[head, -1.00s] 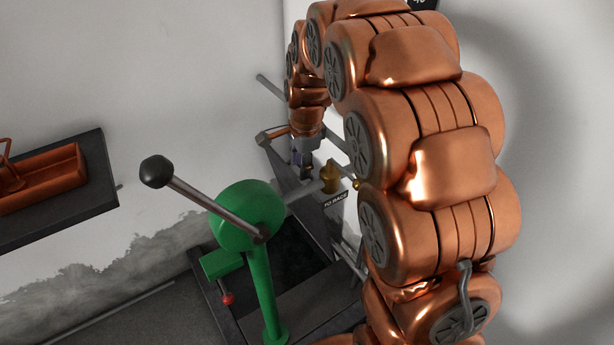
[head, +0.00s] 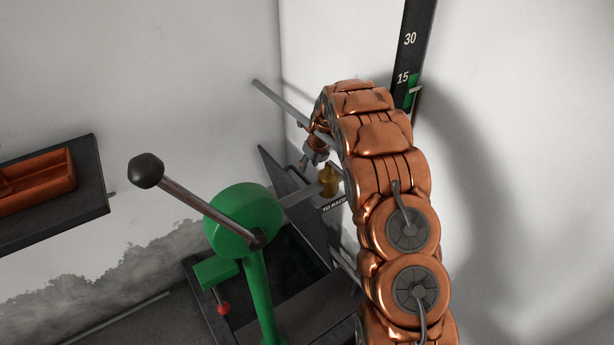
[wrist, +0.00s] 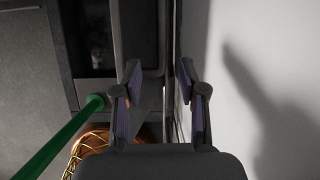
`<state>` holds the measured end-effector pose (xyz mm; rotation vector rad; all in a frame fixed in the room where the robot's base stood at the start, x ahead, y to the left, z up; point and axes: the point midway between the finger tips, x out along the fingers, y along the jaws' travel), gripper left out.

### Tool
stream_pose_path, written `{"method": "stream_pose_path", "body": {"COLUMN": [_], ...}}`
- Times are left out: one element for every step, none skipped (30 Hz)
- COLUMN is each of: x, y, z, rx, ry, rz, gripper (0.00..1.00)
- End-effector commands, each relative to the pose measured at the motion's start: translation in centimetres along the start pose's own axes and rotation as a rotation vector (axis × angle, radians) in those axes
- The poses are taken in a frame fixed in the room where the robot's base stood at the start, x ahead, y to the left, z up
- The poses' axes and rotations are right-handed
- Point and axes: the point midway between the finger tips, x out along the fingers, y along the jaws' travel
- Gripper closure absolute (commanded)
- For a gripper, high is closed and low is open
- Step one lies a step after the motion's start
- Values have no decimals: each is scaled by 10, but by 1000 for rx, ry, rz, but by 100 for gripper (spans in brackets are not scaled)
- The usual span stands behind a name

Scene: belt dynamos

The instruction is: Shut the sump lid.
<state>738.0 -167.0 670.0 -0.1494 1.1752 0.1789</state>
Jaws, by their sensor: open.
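A dark panel (head: 279,168), which looks like the sump lid, stands raised and tilted at the right side of a dark sump box (head: 211,315), close to the wall. The box shows a black opening behind the green stand. My gripper (head: 306,164) is beside the panel's upper part, partly hidden by my arm. In the wrist view my gripper (wrist: 159,82) has its two fingers spread apart, with nothing seen held. A dark panel edge runs up between and beyond the fingers, next to the pale wall. I cannot tell whether the fingers touch it.
A green stand (head: 262,295) with a crank (head: 200,200) and black knob rises in front of the box. A red-knobbed part (head: 223,308) sits low on it. A brass fitting (head: 329,181) is near my gripper. A shelf (head: 90,190) holds an orange tray (head: 50,160) at left.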

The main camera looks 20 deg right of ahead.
Motion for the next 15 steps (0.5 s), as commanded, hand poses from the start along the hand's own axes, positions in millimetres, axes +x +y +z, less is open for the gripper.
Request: {"method": "stream_pose_path", "body": {"x": [4, 5, 6, 7, 8, 10, 11, 12, 15, 18, 20, 24, 28, 31, 36], "y": [-2, -2, -2, -3, -3, -3, -3, -3, -2, -2, -2, -2, -2, -2, -2], "z": [0, 0, 0, 0, 0, 0, 0, 0, 0, 0, 0, 0, 0, 0, -1], "rx": [16, 22, 27, 30, 31, 31, 31, 30, 30, 29, 29, 29, 29, 28, 29], "ry": [-2, -3, -4, -4, -4, -4, -4, -4, -3, -3, -3, -3, -2, -2, -1], "rz": [0, 0, 0, 0, 0, 0, 0, 0, 0, 0, 0, 0, 0, 1, 1], "gripper": [59, 59, 59, 59, 59, 59, 59, 59, 59, 59, 59, 59, 59, 59, 59]}}
